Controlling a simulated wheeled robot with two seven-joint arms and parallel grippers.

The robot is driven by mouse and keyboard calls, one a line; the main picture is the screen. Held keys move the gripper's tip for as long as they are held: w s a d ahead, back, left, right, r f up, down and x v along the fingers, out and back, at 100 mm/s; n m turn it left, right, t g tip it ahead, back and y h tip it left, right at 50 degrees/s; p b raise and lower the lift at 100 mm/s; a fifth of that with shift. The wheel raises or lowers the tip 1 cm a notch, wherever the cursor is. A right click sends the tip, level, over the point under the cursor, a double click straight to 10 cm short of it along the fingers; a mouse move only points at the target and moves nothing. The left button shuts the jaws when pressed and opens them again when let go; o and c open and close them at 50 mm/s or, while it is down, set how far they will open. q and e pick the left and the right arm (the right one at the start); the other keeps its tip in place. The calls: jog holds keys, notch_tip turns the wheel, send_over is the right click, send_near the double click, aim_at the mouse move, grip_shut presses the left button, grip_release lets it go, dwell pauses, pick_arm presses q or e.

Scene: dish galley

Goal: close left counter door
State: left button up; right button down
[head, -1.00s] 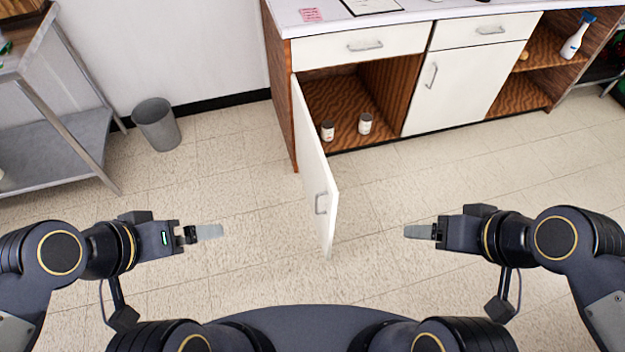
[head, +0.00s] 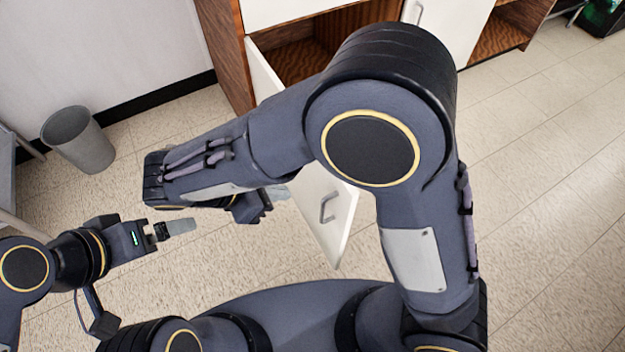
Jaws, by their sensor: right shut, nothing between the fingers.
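The left counter door (head: 338,228) is white and stands open, swung out from the left side of the counter cabinet.
A second white door (head: 455,25) to the right is shut. A grey bin (head: 78,140) stands by the wall at the left.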

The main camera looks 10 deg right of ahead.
jog(key=b, duration=0.4)
send_near(335, 192)
jog(key=x, duration=0.5)
jog(key=shift+w+a+f, duration=0.15)
jog(key=shift+w+f, duration=0.05)
jog(key=shift+f, duration=0.2)
jog(key=shift+w+d+r, duration=0.1)
jog(key=shift+w+d, duration=0.1)
jog(key=shift+d, duration=0.4)
